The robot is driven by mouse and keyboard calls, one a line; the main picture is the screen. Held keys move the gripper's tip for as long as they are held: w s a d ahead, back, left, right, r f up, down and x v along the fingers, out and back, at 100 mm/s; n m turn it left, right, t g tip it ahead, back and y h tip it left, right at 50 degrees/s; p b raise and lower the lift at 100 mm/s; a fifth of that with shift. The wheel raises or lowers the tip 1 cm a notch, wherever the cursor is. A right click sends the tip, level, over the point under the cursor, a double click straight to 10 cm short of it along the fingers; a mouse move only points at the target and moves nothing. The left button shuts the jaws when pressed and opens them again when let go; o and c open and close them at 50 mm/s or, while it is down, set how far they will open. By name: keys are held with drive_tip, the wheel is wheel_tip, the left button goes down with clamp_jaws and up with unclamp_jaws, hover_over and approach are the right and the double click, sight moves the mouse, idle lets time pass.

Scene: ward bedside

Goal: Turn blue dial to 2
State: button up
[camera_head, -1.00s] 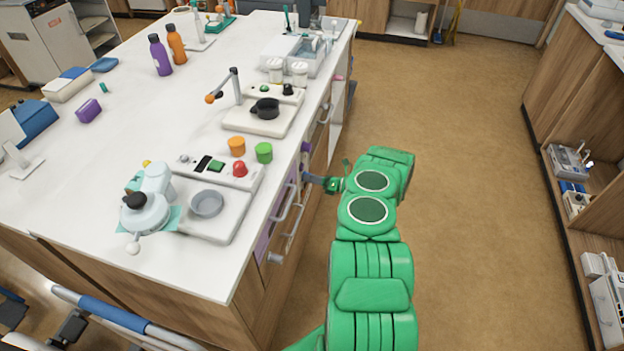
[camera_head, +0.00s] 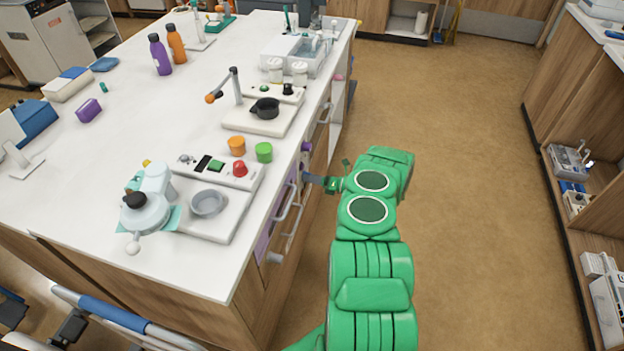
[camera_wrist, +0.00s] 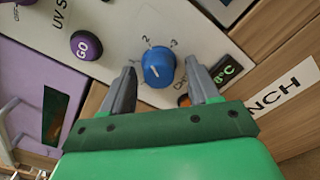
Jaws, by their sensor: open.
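The blue dial (camera_wrist: 158,66) is on a pale panel in the wrist view, with a short whitish pointer line on its face. My gripper (camera_wrist: 160,68) is open, with one grey finger on each side of the dial. I cannot tell whether the fingers touch it. In the head view my gripper (camera_head: 308,179) is at the side face of the white-topped bench, and the dial is hidden there.
A purple GO button (camera_wrist: 86,45) is left of the dial and a green "°C" display (camera_wrist: 224,74) is right. Handles stick out below. The floor on the right is clear.

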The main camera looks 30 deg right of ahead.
drive_tip(key=v, duration=0.7)
drive_tip(key=shift+s+d, duration=0.3)
idle(0.3)
drive_tip(key=s+a+r+n+g+h, duration=0.1)
drive_tip(key=s+a+r+n+g, duration=0.45)
drive_tip(key=a+r+n, duration=0.5)
drive_tip(key=s+a+r+n+g+h, duration=0.1)
drive_tip(key=s+a+r+n+g, duration=0.6)
drive_tip(key=r, duration=0.7)
drive_tip(key=s+a+r+n+g+h, duration=0.2)
drive_tip(key=s+a+r+n+g, duration=0.4)
drive_tip(key=a+r, duration=0.5)
drive_tip(key=s+a+r+n+t+h, duration=0.2)
drive_tip(key=s+a+r+n+h, duration=0.25)
drive_tip(key=s+r+n, duration=0.5)
drive_tip(key=s+r+n+t+h, duration=0.2)
drive_tip(key=s+n+h, duration=0.1)
drive_tip(key=s, duration=1.1)
drive_tip(key=shift+s+d+h, duration=0.25)
drive_tip(key=shift+s+h, duration=0.1)
drive_tip(key=shift+h, duration=0.3)
